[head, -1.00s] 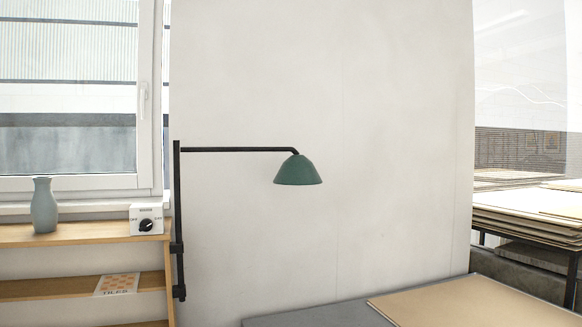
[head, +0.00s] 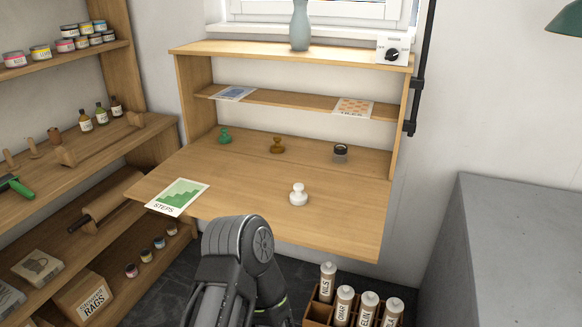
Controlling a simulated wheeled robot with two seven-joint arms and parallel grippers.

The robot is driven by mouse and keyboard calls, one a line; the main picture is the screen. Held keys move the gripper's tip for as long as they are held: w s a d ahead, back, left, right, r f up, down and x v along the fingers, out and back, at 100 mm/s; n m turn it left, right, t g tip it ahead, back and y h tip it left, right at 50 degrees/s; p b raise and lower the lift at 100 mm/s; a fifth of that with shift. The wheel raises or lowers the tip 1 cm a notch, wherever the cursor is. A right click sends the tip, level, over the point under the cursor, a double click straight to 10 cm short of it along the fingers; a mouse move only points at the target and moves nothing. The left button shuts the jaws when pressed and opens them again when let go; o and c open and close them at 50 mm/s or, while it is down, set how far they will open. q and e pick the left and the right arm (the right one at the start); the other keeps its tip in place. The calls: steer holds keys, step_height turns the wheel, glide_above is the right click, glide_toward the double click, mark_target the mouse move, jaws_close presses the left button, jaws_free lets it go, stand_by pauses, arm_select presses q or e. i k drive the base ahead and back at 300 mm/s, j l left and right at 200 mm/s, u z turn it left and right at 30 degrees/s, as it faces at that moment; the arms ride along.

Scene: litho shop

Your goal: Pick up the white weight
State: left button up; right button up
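The white weight (head: 298,195) stands upright on the fold-down wooden desk board (head: 250,208), right of the middle and toward its front. It is a small knobbed piece with a round base, and nothing touches it. One of my arms shows at the bottom middle, in front of the desk and below the weight. No gripper fingers are in view.
A green weight (head: 224,136), a brown weight (head: 277,145) and a dark jar (head: 340,152) stand farther back. A "STEPS" card (head: 178,197) lies at the left. A crate (head: 318,311) with labelled bottles stands below right. Shelves (head: 60,215) flank the left; a grey surface (head: 520,240) is right.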

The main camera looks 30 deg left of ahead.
mark_target(297, 198)
steer(key=u, duration=0.95)
steer(key=i+z, duration=0.2)
steer(key=z, duration=0.2)
